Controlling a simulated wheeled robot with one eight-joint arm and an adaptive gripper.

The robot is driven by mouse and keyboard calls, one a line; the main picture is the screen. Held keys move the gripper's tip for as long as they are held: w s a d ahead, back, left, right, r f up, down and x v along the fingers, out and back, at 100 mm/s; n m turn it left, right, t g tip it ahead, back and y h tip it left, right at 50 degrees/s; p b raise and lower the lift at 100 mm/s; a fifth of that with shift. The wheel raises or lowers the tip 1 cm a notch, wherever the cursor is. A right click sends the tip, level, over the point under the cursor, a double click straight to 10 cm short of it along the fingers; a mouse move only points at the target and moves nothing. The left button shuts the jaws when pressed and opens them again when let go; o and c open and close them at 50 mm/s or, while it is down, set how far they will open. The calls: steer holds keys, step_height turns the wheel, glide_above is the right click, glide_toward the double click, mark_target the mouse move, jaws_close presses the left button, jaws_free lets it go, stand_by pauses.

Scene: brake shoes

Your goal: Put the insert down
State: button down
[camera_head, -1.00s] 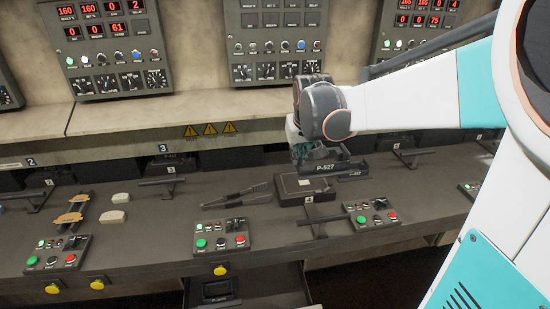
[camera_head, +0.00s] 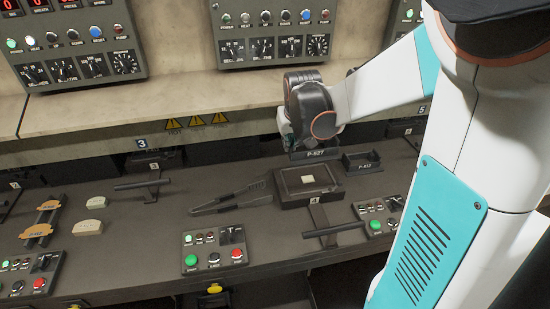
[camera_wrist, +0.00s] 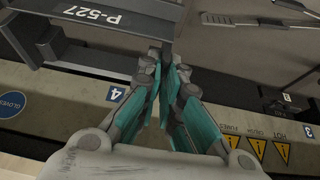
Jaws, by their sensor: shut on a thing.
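A dark insert marked P-527 (camera_head: 313,154) is held by my gripper (camera_head: 297,140), low over the back of the workbench. In the wrist view, my gripper's teal-lined fingers (camera_wrist: 172,62) are shut on a thin upright part of the insert (camera_wrist: 105,16), whose label appears upside down. A dark block with a pale rectangle on top (camera_head: 308,187) stands just in front of the insert. Whether the insert's underside touches anything is hidden.
A dark holder marked P-512 (camera_head: 361,163) stands right of the insert. Tongs (camera_head: 230,198) lie to the left. A bar handle (camera_head: 333,229) and button boxes (camera_head: 215,249) are nearer the front. The raised back ledge (camera_head: 90,120) has warning signs.

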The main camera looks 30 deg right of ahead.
step_height(320, 180, down, 11)
steer(key=b, duration=0.2)
steer(key=shift+f+b, duration=0.2)
steer(key=shift+b, duration=0.15)
steer(key=shift+f+b, duration=0.4)
steer(key=shift+b, duration=0.05)
steer(key=shift+f, duration=0.15)
steer(key=c, duration=2.2)
jaws_free()
steer(key=o, duration=0.4)
